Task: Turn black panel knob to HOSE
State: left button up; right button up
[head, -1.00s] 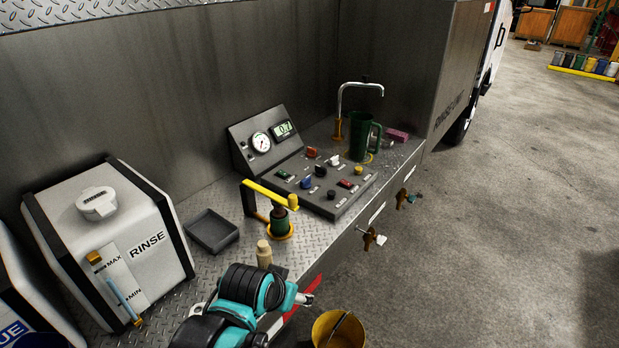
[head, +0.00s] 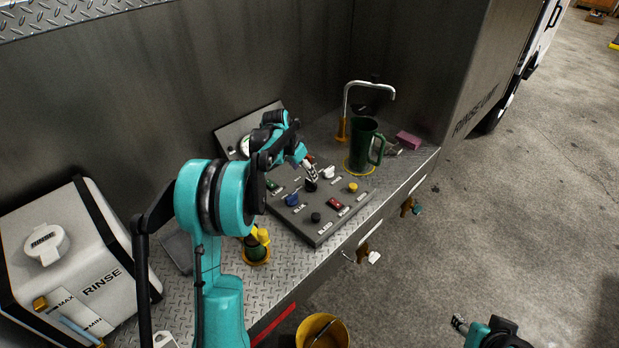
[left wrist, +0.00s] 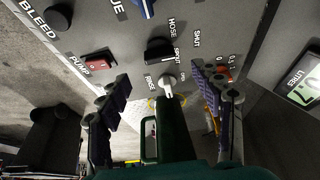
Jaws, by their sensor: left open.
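The black panel knob (head: 311,185) sits on the sloped grey control panel (head: 325,230), just below my left gripper (head: 308,170). In the left wrist view the black knob (left wrist: 158,52) lies ahead of the gap between the fingers, with the HOSE and SPOUT labels beside it. My left gripper (left wrist: 161,82) is open there, one finger on each side and nothing held; the fingers look short of the knob. Which label the knob points at is not clear. My right gripper (head: 460,324) shows only partly at the lower right, over the floor.
A white knob (head: 328,172), blue knob (head: 291,200), red switch (head: 335,204) and yellow knob (head: 352,187) crowd the panel. A green mug (head: 362,145) stands under the spout behind it. A yellow bucket (head: 340,331) is below the counter edge.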

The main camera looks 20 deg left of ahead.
aim_at(311, 182)
pick_arm(q)
jog(key=b+x, duration=0.1)
jog(key=x, duration=0.6)
jog(key=shift+w+d+f+b, duration=0.1)
jog(key=shift+w+f+b, duration=0.05)
jog(key=shift+f+b, duration=0.15)
jog(key=shift+c, duration=0.4)
jog(key=c, duration=1.1)
